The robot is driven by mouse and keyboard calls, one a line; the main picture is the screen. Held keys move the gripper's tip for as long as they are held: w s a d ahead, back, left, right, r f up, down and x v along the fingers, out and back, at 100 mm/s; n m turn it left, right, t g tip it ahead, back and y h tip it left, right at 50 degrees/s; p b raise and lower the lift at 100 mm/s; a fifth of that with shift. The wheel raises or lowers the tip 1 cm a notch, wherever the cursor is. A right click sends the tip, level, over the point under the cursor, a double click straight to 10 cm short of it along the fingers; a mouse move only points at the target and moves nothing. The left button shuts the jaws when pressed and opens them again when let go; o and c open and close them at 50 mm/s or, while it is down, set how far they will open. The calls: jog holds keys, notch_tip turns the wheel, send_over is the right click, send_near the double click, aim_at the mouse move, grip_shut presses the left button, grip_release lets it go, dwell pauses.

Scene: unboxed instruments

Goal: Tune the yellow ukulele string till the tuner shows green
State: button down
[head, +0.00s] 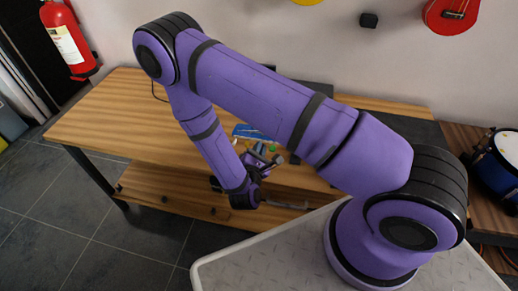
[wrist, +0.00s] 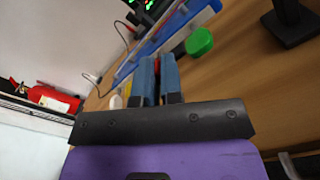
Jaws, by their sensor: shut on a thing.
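My gripper (wrist: 158,66) has its two blue-grey fingers close together beside the blue-and-white edge of the ukulele (wrist: 168,30). A green peg (wrist: 199,41) stands free to the right. A dark tuner display (wrist: 142,8) with green lit marks is cut off at the top; its reading is unclear. In the head view the blue ukulele (head: 252,132) lies on the bench, partly hidden behind my arm.
The wooden bench (head: 130,115) is clear on its left side. A black stand (wrist: 290,25) is at the upper right of the wrist view. A red fire extinguisher (head: 68,40) hangs at the left. A blue drum (head: 500,165) stands at the right.

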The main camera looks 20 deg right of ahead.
jog(key=m, duration=1)
jog(key=shift+m, duration=0.4)
dwell(0.4)
jog(key=c, duration=1.5)
grip_release()
jog(key=shift+c, duration=0.2)
jog(key=v, duration=1)
jog(key=shift+s+a, duration=0.2)
jog(key=shift+s, duration=0.15)
